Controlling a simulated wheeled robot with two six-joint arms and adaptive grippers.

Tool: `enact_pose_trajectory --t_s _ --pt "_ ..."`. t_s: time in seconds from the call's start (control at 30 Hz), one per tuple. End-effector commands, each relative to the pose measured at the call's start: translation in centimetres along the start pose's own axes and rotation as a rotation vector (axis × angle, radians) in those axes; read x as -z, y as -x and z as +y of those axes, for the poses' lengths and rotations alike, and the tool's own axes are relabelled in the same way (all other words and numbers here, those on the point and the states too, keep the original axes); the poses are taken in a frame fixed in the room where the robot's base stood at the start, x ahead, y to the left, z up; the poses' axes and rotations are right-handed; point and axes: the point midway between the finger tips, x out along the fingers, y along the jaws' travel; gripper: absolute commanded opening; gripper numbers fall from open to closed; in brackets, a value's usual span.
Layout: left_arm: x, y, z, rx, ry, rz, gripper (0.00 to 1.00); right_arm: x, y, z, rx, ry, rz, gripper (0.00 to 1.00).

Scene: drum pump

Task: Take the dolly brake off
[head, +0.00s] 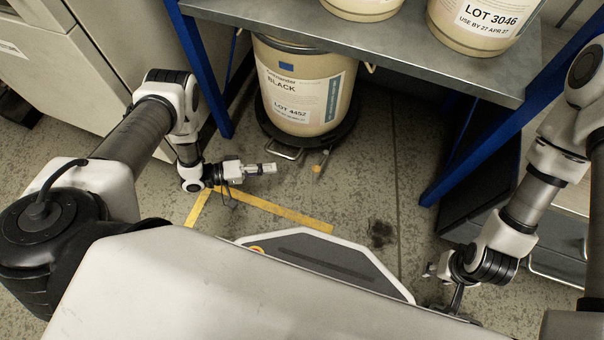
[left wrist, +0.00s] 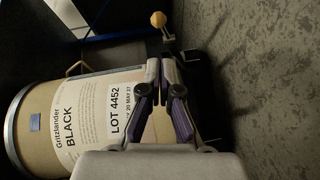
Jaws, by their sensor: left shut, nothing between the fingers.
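A tan drum labelled BLACK, LOT 4452 (head: 298,88) stands on a dark round dolly (head: 338,136) under the shelf. A small lever with a yellow ball knob (head: 316,168) sticks out at the dolly's front right. In the left wrist view, the yellow knob (left wrist: 158,19) shows beyond the fingertips on a dark stem. My left gripper (head: 272,168) is shut and empty, low over the floor, to the left of the knob and apart from it in the head view. My right gripper (head: 432,269) is at the lower right, far from the dolly; its fingers are too small to read.
A grey shelf (head: 400,60) on blue legs spans above the drum, with more pails (head: 484,22) on it. A metal loop (head: 284,154) sits at the dolly's front. Yellow floor tape (head: 285,212) lies in front. A dark drawer cabinet (head: 500,205) stands right.

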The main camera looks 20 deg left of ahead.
Motion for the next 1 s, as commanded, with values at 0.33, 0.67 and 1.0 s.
enact_pose_trajectory --t_s 0.33,0.67,1.0 --pt "0.0 -0.1 0.2 -0.004 0.002 -0.004 0.00 0.0 0.1 0.0 0.000 0.000 0.001 0.40" --pt "-0.2 -5.3 -0.2 -0.005 0.001 -0.006 0.00 0.0 -1.9 0.0 0.000 -0.001 0.001 0.40" --pt "-0.1 -9.9 0.1 -0.002 0.001 -0.003 0.00 0.1 -3.4 0.1 0.000 -0.004 0.003 0.40"
